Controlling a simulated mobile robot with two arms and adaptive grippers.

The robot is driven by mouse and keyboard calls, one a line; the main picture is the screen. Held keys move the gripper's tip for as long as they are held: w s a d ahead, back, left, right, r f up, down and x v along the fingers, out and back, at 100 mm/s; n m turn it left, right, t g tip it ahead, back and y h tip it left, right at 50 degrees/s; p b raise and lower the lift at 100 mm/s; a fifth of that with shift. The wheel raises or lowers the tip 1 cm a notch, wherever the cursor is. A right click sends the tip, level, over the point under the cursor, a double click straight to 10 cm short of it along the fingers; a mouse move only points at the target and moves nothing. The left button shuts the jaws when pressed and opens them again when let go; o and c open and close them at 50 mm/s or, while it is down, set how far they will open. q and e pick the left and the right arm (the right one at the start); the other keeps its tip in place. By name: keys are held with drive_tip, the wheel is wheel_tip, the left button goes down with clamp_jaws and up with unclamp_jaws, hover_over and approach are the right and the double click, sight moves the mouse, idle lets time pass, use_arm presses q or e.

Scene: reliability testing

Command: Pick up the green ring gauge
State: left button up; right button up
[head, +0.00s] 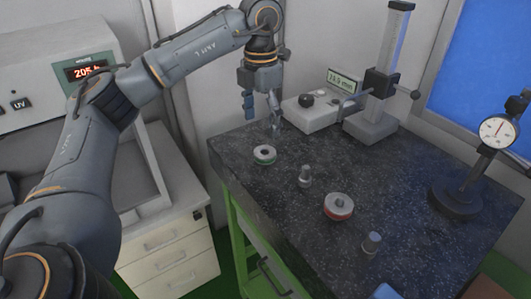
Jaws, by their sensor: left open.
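The green ring gauge (264,155) is a grey ring with a hole and a green band. It lies flat near the left edge of the dark granite table (390,230). My left gripper (262,118) points down above and behind it, with its fingers apart and nothing between them. The gripper is clear of the ring. My right gripper is not in view.
A small grey plug (305,176), a red-banded ring (338,206) and a grey cylinder (372,242) stand on the table. A height gauge (371,118) is behind, and a dial indicator stand (459,195) is at right. The table's middle right is clear.

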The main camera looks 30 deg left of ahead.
sight(265, 146)
use_arm(q)
drive_tip(key=f+p, duration=0.1)
drive_tip(key=f, duration=0.2)
drive_tip(key=shift+w+d+f, duration=0.1)
drive_tip(key=shift+w+f, duration=0.1)
drive_tip(key=f+p, duration=0.2)
drive_tip(key=f, duration=0.1)
drive_tip(key=shift+d+f, duration=0.2)
drive_tip(key=shift+f, duration=0.65)
drive_tip(key=c, duration=1.5)
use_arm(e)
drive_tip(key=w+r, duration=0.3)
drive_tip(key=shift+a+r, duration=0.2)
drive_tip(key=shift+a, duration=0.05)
use_arm(q)
drive_tip(key=shift+w+r, duration=0.1)
